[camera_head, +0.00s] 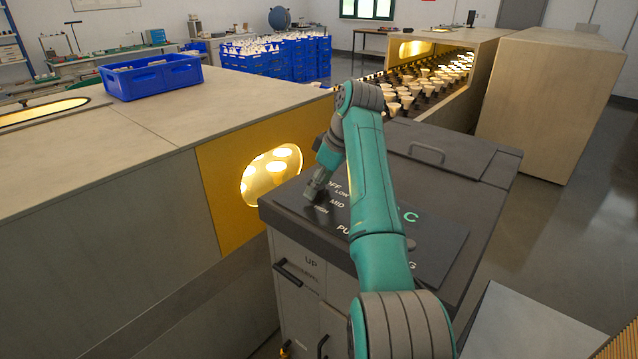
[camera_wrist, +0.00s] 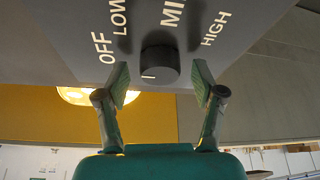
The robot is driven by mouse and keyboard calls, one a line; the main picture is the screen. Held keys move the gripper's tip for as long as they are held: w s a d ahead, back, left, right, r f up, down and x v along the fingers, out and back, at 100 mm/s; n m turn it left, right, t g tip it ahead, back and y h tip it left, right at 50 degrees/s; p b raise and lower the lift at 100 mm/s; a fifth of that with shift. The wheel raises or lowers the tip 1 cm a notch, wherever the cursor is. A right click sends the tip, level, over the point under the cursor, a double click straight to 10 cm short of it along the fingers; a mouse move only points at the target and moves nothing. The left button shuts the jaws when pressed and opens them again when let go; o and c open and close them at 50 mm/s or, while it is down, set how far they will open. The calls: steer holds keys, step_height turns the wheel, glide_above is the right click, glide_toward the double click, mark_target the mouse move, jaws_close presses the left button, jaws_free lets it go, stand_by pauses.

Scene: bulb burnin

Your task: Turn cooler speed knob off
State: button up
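The cooler speed knob (camera_wrist: 160,64) is a short dark cylinder on the cooler's dark top panel. The labels OFF, LOW, MID and HIGH curve around it in the wrist view. A small white mark shows at its lower left edge; I cannot tell which label it matches. My gripper (camera_wrist: 160,80) is open, one finger on each side of the knob, with visible gaps between the pads and the knob in this view. In the head view my gripper (camera_head: 314,192) points down at the panel beside the labels, and the knob is hidden or too small to tell.
The cooler (camera_head: 455,165) has a handle on its top and more panel labels, partly behind my arm. A yellow wall (camera_head: 222,190) with a lit oval opening stands close on the left. Blue crates (camera_head: 152,76) and a conveyor of bulbs (camera_head: 405,92) lie farther back.

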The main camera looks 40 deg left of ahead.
steer(key=v, duration=1.2)
stand_by(0.5)
